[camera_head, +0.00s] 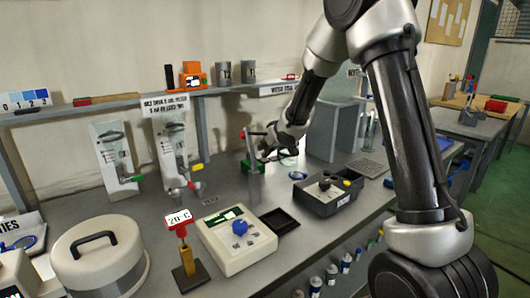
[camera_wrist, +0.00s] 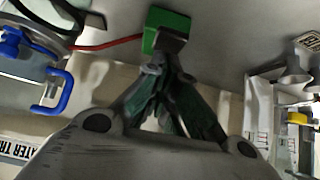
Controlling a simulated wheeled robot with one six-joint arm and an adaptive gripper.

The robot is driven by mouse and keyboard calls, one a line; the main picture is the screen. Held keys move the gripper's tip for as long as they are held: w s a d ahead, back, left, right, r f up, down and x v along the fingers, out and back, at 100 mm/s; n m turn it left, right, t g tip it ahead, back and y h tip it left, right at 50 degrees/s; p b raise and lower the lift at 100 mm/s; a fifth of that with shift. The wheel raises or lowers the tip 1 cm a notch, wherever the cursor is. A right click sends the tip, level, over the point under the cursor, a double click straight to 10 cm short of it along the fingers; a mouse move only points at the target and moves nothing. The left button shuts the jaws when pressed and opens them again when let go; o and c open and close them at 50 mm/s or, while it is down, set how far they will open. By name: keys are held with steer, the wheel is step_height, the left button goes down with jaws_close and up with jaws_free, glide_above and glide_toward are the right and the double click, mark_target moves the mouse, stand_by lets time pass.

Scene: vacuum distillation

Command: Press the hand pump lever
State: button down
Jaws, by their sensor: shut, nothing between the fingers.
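The hand pump (camera_head: 253,163) stands on the bench as a slim grey-green post with a green band low on it and a red tip by its top. In the wrist view its green body (camera_wrist: 172,20) shows at the top, with a red hose running left. My gripper (camera_head: 264,149) is shut and empty, right beside the pump's upper part. In the wrist view my gripper's closed tips (camera_wrist: 160,70) lie just below a dark block on the pump. Whether they touch it I cannot tell. The lever itself is hard to make out.
A shelf (camera_head: 120,98) runs above the bench. A blue-handled fitting (camera_wrist: 52,95) shows in the wrist view.

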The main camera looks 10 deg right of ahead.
steer(key=shift+f, duration=0.45)
